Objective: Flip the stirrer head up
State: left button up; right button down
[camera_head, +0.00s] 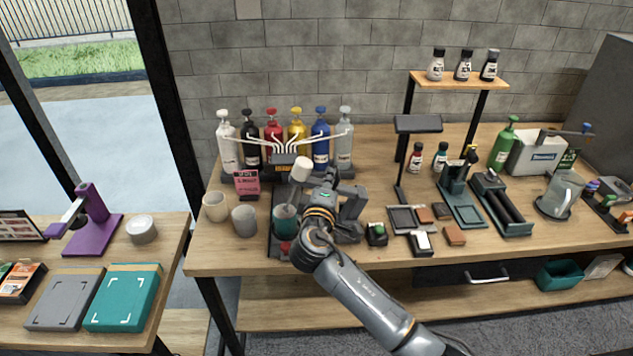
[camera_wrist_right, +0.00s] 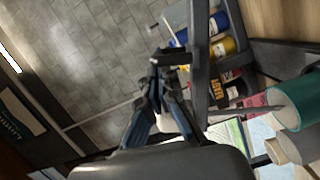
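The stirrer stands on the main table, with a dark base (camera_head: 278,246) and a teal cup (camera_head: 285,219) on it. A pale cylindrical part (camera_head: 300,169), apparently part of the stirrer head, shows tilted above the cup. My right gripper (camera_head: 326,184) is at the head, just right of this part, and hides much of the stirrer. In the right wrist view, the gripper's fingertips (camera_wrist_right: 163,72) look close together beside a dark bar (camera_wrist_right: 202,55). I cannot tell whether they hold it. The teal cup (camera_wrist_right: 298,100) lies to the right, with a thin rod pointing at it. My left gripper is not in view.
Several coloured pump bottles (camera_head: 273,135) stand behind the stirrer. Two pale cups (camera_head: 244,221) (camera_head: 215,206) stand left of it. A small black block (camera_head: 376,234) and dark trays (camera_head: 404,219) lie to the right.

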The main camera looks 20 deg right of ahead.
jog(key=s+d+f+m+y+p, duration=0.1)
jog(key=s+d+m, duration=0.1)
jog(key=d+m, duration=0.3)
jog(key=s+d+f+m+y+p, duration=0.1)
jog(key=d+m, duration=0.4)
jog(key=d, duration=0.6)
jog(key=shift+s+d+f+g+y, duration=0.15)
jog(key=shift+s+f+g+y, duration=0.25)
jog(key=shift+s+f+y, duration=0.4)
jog(key=shift+s, duration=0.15)
